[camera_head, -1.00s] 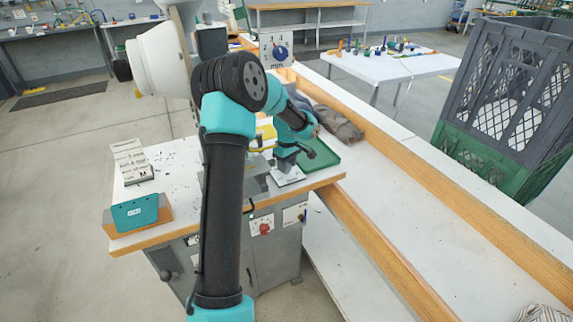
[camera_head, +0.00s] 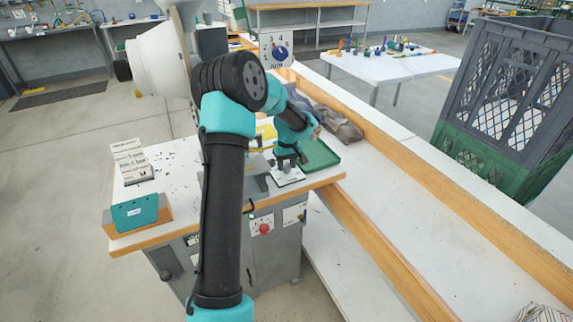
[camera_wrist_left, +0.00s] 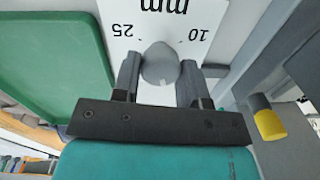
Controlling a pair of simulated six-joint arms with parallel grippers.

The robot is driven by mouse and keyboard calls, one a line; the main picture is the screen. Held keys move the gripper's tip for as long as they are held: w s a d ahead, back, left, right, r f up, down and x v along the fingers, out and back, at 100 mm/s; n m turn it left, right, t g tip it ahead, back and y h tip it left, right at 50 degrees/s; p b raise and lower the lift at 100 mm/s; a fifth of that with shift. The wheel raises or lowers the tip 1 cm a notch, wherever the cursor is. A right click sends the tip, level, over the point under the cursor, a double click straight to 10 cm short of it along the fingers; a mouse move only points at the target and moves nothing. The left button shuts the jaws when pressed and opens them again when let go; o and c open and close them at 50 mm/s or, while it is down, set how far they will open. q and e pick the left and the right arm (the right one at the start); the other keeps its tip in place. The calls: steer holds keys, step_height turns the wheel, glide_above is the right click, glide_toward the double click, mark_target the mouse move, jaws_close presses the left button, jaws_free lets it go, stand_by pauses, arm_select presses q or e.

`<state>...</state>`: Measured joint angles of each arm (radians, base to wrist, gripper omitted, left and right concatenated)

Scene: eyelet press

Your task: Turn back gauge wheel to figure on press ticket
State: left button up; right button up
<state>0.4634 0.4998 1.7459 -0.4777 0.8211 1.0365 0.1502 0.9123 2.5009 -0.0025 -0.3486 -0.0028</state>
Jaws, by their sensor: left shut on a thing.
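The back gauge wheel, a rounded grey knob (camera_wrist_left: 159,64), sits on a white plate (camera_wrist_left: 121,17) marked "mm", 10 and 25 in the left wrist view. My left gripper (camera_wrist_left: 160,84) is shut on it, one finger on each side. In the head view my left gripper (camera_head: 287,166) points down over the white plate (camera_head: 290,179) on the press bench; the knob itself is hidden there. The press ticket, a white written card (camera_head: 130,160), stands at the bench's left; its writing is too small to read. My right gripper is out of view.
A blue-knobbed mm dial (camera_head: 276,50) stands behind my arm. A green tray (camera_head: 322,155) lies close to the gripper. A teal box (camera_head: 135,212) sits at the bench's front left. A wooden-railed white surface (camera_head: 400,220) is to the right.

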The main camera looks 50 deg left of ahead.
mark_target(288, 166)
arm_select(q)
steer(key=m, duration=0.3)
steer(key=shift+m, duration=2.4)
steer(key=o, duration=0.9)
steer(key=r, duration=1.2)
steer(key=shift+w+d, duration=0.1)
steer(key=shift+d, duration=0.15)
